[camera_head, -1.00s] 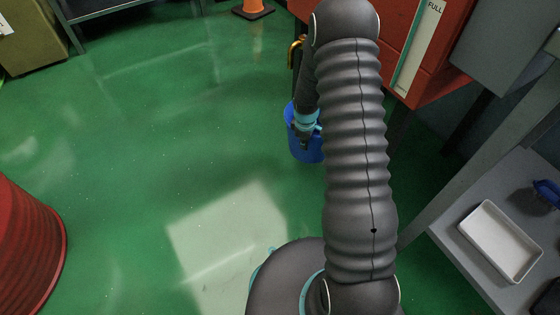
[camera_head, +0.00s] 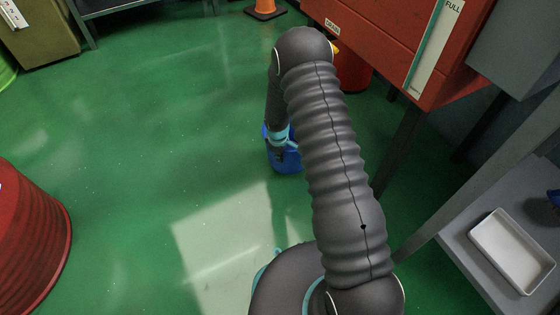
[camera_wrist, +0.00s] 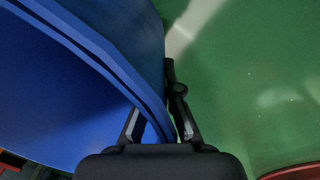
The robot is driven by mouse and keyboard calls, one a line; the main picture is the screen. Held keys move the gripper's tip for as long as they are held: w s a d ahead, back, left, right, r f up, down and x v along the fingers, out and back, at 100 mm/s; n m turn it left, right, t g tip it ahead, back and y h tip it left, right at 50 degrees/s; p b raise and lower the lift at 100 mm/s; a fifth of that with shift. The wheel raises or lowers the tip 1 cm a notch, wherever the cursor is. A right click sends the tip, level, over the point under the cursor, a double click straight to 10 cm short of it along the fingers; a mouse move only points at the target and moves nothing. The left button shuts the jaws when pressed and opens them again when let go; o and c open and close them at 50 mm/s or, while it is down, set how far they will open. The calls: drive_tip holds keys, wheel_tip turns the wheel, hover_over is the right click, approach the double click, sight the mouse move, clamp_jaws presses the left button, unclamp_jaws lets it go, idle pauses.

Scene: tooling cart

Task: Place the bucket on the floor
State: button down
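The blue bucket (camera_head: 288,160) is in the middle of the head view, partly hidden behind my arm. In the wrist view the bucket (camera_wrist: 70,100) fills the left side, its rim running down between my fingers. My gripper (camera_wrist: 158,115) is shut on that rim, one finger inside the wall and one outside. In the head view my gripper (camera_head: 281,141) is at the bucket's upper edge, mostly hidden. The green floor (camera_head: 170,130) lies around and below the bucket. I cannot tell whether the bucket's base touches it.
A red drum (camera_head: 30,235) stands at left. An orange-red cabinet (camera_head: 385,40) and a red container (camera_head: 352,76) stand behind my arm. A grey shelf (camera_head: 455,240) with a white tray (camera_head: 508,250) is at right. A traffic cone (camera_head: 265,9) is far back. The floor left of the bucket is clear.

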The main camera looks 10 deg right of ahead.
drive_tip(key=shift+f, duration=1.4)
drive_tip(key=c, duration=1.3)
unclamp_jaws()
